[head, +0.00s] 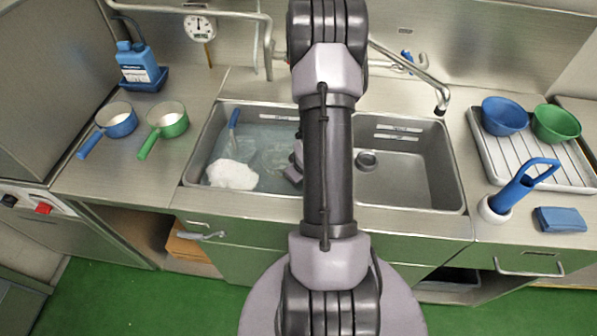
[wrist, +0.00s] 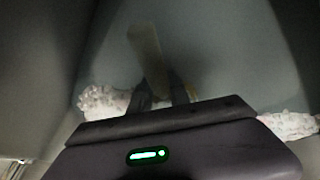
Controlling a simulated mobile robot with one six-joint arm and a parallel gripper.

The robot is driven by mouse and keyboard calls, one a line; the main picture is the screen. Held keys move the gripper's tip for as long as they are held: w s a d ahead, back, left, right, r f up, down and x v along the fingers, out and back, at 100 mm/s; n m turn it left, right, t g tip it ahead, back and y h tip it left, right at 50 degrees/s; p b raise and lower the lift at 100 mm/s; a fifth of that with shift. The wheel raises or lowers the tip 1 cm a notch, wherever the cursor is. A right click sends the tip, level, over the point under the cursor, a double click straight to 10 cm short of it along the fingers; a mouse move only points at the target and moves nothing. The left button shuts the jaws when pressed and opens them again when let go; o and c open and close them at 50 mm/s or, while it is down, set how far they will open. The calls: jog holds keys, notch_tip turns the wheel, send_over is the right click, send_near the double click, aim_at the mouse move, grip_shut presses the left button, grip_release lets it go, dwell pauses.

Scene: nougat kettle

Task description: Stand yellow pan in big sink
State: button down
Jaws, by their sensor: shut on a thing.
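My gripper (wrist: 165,92) reaches down into the water-filled left basin (head: 196,160) of the sink. Its fingers are dim in the wrist view. They are shut on a narrow thing with a yellow edge beside the right finger. A dull yellowish-tan strip (wrist: 146,46), which looks like part of the yellow pan, runs on beyond the fingertips. The pan's full shape is hidden by murky water and shadow. In the head view my arm covers the pan and most of the gripper.
White foam (head: 231,174) floats in the left basin, and a blue handle (head: 234,118) stands at its back left. The right basin (head: 400,178) looks empty. Blue (head: 117,120) and green (head: 167,120) pans stand left; bowls sit on the drainboard (head: 535,165) at right.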

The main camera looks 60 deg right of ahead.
jog(key=shift+s+f+b, duration=0.1)
jog(key=shift+f+b, duration=0.4)
jog(key=shift+f, duration=0.1)
dwell(0.3)
jog(key=c, duration=1.1)
grip_release()
jog(key=shift+c, duration=0.2)
jog(key=p+v, duration=0.7)
jog(key=v, duration=1)
jog(key=shift+r, duration=0.3)
